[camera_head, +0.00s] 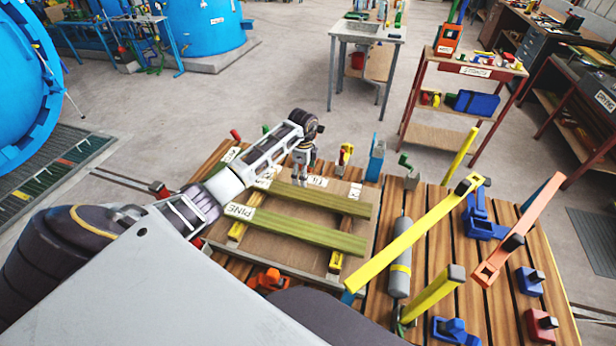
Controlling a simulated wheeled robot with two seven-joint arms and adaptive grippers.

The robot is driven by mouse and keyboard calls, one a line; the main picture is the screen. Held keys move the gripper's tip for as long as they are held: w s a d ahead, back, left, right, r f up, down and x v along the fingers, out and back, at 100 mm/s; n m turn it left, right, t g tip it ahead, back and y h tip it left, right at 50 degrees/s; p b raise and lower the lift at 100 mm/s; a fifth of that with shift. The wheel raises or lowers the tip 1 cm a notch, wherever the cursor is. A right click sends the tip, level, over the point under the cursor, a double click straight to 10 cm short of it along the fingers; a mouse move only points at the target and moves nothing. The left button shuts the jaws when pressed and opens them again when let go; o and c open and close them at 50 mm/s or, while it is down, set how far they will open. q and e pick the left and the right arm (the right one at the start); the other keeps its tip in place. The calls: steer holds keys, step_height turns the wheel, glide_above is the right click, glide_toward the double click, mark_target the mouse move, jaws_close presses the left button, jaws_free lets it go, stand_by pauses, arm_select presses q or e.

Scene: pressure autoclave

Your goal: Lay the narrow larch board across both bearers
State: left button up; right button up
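A near green-tinted board (300,230), by a label reading PINE (240,211), lies across two yellowish bearers. The left bearer (237,232) and right bearer (337,261) show at their near ends, on a plywood panel (300,262). A second, similar board (325,201) lies farther back, roughly parallel to the first and also across the bearers. No readable label marks either board as larch. My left gripper (302,178) points down at the far board's back edge; its fingers are small and I cannot tell whether they touch or grip it. My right gripper is not in view.
On the slatted table (500,290), a long yellow bar (415,235) slants beside a grey cylinder (399,260). An orange bar (518,230) stands tilted at right. Blue clamps (482,218) and an orange clamp (268,281) stand around the panel.

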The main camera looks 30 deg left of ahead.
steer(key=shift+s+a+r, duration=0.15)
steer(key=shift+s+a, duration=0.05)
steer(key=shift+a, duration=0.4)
